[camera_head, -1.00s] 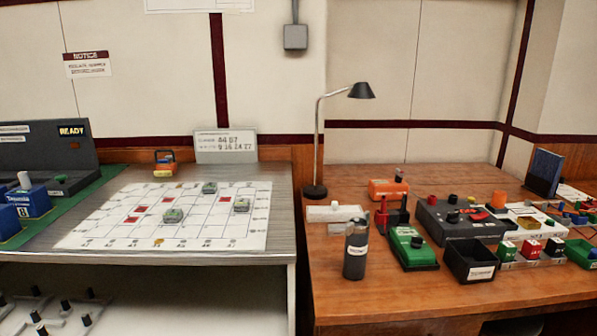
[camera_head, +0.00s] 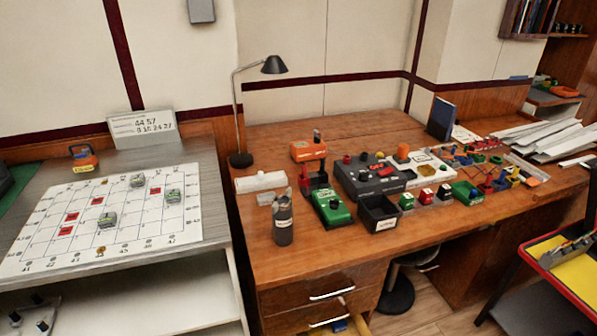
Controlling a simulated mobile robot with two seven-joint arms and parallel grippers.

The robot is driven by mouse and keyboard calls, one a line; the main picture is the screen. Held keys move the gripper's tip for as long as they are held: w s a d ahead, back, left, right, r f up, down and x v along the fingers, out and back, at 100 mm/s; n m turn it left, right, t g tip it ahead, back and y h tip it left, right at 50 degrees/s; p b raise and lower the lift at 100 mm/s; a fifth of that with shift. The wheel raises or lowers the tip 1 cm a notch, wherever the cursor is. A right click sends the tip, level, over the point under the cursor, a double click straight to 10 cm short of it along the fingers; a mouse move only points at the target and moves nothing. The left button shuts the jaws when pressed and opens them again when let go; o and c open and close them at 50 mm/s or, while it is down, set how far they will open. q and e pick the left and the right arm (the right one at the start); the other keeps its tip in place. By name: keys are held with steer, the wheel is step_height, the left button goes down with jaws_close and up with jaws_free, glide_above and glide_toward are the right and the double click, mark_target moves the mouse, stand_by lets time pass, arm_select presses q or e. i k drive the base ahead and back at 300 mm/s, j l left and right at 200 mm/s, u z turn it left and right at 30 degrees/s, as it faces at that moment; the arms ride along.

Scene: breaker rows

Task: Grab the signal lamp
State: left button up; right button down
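I cannot tell for certain which thing is the signal lamp. An orange cylinder (camera_head: 403,152) that looks like a small beacon stands near the dark grey control box (camera_head: 372,177) on the wooden desk. An orange device (camera_head: 308,151) with a dark upright knob sits to its left. An orange item with a black handle (camera_head: 83,158) stands at the back of the grey table on the left. Neither of my grippers shows in the head view.
A desk lamp (camera_head: 273,66) stands at the wooden desk's (camera_head: 275,132) back left. A dark canister (camera_head: 282,218), a green device (camera_head: 331,207) and a black bin (camera_head: 379,213) sit nearer the front. A gridded board (camera_head: 130,222) lies on the grey table. A stool (camera_head: 396,294) stands below.

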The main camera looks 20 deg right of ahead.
mark_target(282, 220)
steer(key=k+z, duration=0.25)
steer(key=z, duration=0.2)
steer(key=k+z, duration=0.3)
steer(key=z, duration=0.15)
